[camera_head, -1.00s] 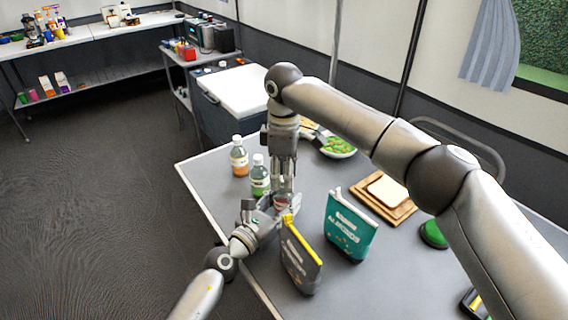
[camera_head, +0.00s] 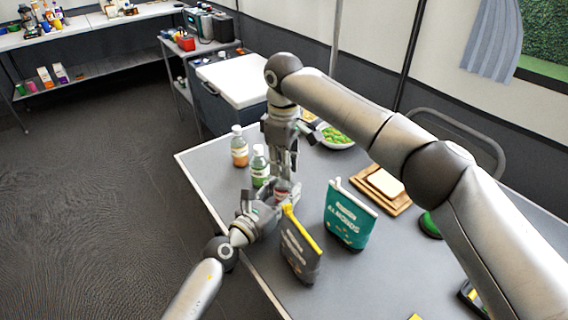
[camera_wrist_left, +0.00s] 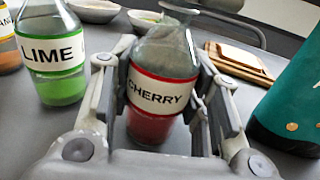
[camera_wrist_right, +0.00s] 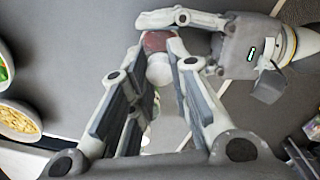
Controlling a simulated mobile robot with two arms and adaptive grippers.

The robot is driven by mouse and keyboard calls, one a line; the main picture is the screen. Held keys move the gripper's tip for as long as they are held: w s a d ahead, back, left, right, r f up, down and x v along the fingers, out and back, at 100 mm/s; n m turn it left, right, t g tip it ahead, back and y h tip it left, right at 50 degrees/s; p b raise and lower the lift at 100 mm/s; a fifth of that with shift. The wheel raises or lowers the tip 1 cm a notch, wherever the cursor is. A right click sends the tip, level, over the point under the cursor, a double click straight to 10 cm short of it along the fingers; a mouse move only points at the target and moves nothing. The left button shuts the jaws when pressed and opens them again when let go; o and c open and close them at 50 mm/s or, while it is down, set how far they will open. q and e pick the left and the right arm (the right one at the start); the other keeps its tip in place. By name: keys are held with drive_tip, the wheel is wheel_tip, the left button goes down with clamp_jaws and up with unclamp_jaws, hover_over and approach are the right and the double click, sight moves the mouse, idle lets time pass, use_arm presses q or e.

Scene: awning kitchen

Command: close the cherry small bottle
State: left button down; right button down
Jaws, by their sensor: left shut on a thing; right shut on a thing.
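The cherry bottle stands upright in the left wrist view (camera_wrist_left: 165,70), with red liquid and a red-edged label. My left gripper (camera_head: 277,193) is shut around its body, near the table's front-left edge. My right gripper (camera_head: 286,174) points down from above over the bottle. In the right wrist view a white cap (camera_wrist_right: 158,72) sits between its fingertips, with the red of the bottle just beyond. The right gripper is shut on this cap.
A lime bottle (camera_head: 259,166) and an orange bottle (camera_head: 239,148) stand capped to the left. A dark bag with a yellow clip (camera_head: 300,252) and a teal almonds bag (camera_head: 350,217) stand close on the right. Behind are bowls (camera_head: 338,137) and a wooden board (camera_head: 366,184).

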drive_tip(key=shift+m, duration=1.2)
drive_tip(key=c, duration=1.3)
unclamp_jaws()
drive_tip(key=shift+r, duration=0.1)
wheel_tip(320, 180, up, 12)
drive_tip(key=shift+f, duration=0.1)
use_arm(q)
drive_tip(key=c, duration=0.7)
unclamp_jaws()
drive_tip(key=v, duration=1.2)
